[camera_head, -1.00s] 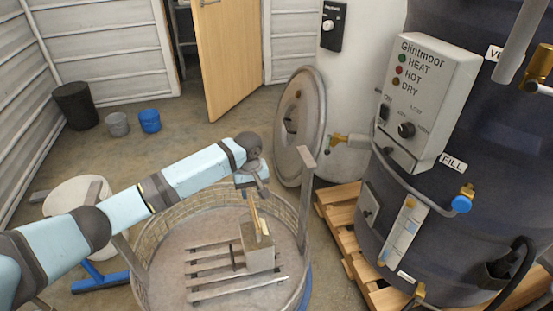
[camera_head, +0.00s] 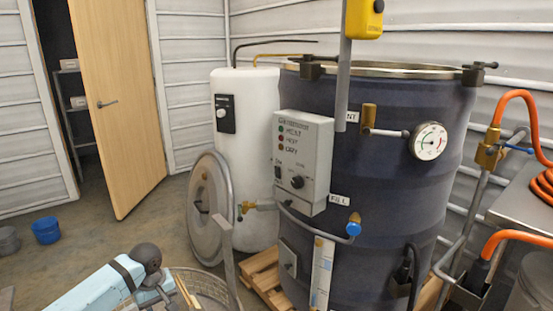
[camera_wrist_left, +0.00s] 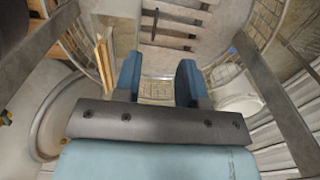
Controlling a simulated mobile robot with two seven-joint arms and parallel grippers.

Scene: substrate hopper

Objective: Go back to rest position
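My left arm comes in at the bottom left of the head view, with its wrist over the near rim of the wire basket (camera_head: 212,285). In the left wrist view my left gripper (camera_wrist_left: 158,82) shows two blue fingers standing well apart with nothing between them. Below them are the slatted rack (camera_wrist_left: 172,22) and the mesh wall of the basket. Wooden sticks (camera_head: 187,290) stand beside the wrist, and one (camera_wrist_left: 104,62) shows left of the fingers. My right gripper is in neither view.
A dark blue vessel (camera_head: 400,190) with a control box (camera_head: 303,160) and blue-handled valve stands on a pallet (camera_head: 262,272). A round lid (camera_head: 209,205) leans by the white tank (camera_head: 235,125). A blue bucket (camera_head: 46,230) is at left; floor near the open door (camera_head: 120,105) is clear.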

